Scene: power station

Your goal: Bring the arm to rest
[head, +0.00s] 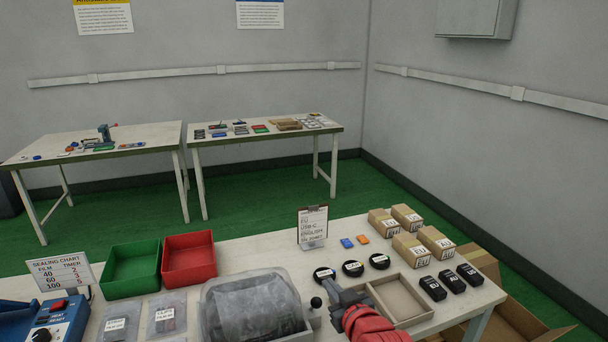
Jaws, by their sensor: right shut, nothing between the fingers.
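My right gripper (331,286) shows at the bottom of the head view, at the end of my red and grey right arm. My left gripper is not in view.
Red (189,280) and green (131,291) bins stand left. Several cardboard boxes (411,250), black round items (353,268) and black chargers (433,289) lie right. A sign (313,226) stands at the back edge. A blue sealer (57,322) sits far left.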

